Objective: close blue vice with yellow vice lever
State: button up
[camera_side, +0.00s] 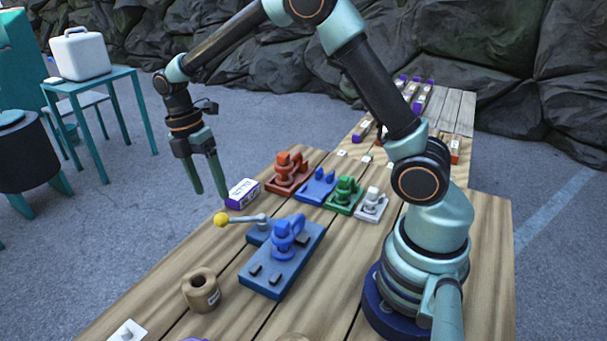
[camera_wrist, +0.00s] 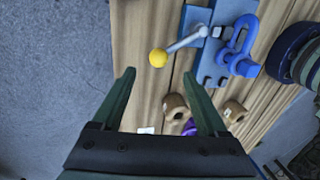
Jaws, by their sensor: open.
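The blue vice (camera_side: 290,265) is a flat blue base with a raised blue clamp, mounted on the wooden table. Its grey lever arm (camera_side: 249,218) sticks out to the left and ends in a yellow ball knob (camera_side: 221,220). In the wrist view the yellow knob (camera_wrist: 158,58) is just beyond the fingertips, and the blue clamp (camera_wrist: 238,52) is up and to the right. My gripper (camera_side: 208,192) is open and empty, pointing down, above and left of the knob in the side view. In the wrist view my gripper (camera_wrist: 159,75) spreads its two dark green fingers wide. Nothing is between them.
A tan spool (camera_side: 201,292) stands in front of the vice. A purple and white box (camera_side: 242,192) is behind the knob. Red (camera_side: 288,175), blue (camera_side: 318,187), green (camera_side: 345,193) and white (camera_side: 371,204) clamps line up farther back. The table's left edge is near the knob.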

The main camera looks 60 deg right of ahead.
aim_at(220, 214)
jog(key=f, duration=0.2)
jog(key=s+f, duration=0.1)
jog(key=f, duration=0.4)
jog(key=shift+s+f, duration=0.25)
jog(key=shift+f, duration=0.05)
grip_shut()
jog(key=shift+w+d+r, duration=0.1)
jog(key=shift+d, duration=0.05)
dwell(0.9)
